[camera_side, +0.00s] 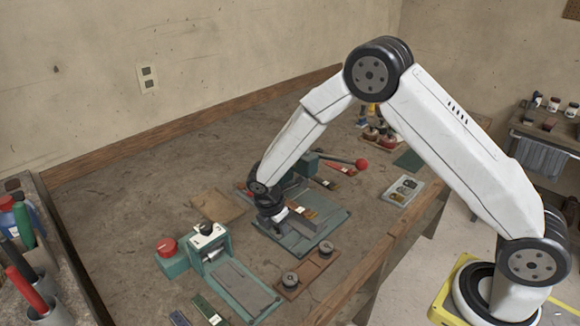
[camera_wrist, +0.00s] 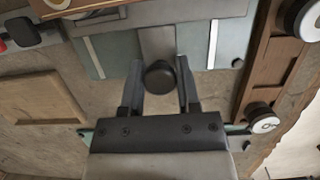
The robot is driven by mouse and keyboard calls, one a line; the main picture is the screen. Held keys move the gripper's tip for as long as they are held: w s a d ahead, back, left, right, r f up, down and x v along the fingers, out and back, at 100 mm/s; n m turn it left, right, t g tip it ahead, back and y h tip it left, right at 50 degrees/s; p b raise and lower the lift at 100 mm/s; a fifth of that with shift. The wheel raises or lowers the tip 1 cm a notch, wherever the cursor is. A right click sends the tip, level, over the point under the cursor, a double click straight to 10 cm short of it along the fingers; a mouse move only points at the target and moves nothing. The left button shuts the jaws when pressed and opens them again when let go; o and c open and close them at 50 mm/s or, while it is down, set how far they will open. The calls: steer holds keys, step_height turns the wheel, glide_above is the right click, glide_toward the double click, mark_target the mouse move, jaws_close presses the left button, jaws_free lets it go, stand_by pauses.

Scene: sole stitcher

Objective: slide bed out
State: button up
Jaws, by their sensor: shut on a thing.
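The stitcher (camera_side: 325,232) is a teal machine with a flat base plate near the middle of the bench. Its base also shows in the wrist view (camera_wrist: 226,42), with pale rails on either side. The grey bed (camera_wrist: 157,42) lies between those rails, with a round black knob (camera_wrist: 160,76) at its near end. My gripper (camera_wrist: 160,70) has one finger on each side of the knob and is shut on it. In the side view my gripper (camera_side: 279,216) is low over the base plate, and the knob is hidden there.
A lever with a red ball (camera_side: 361,164) sticks out behind the stitcher. A wooden strip with two round spools (camera_side: 305,273) lies in front of it. A second teal machine (camera_side: 208,240) stands at left. A wooden board (camera_side: 217,206) and a grey tray (camera_side: 403,190) lie nearby.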

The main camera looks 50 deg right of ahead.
steer(key=shift+a, duration=1.95)
steer(key=o, duration=0.9)
steer(key=shift+c, duration=0.2)
steer(key=shift+r, duration=0.1)
steer(key=d+v, duration=0.1)
steer(key=v, duration=0.5)
steer(key=shift+d+r, duration=0.25)
steer(key=shift+d, duration=0.1)
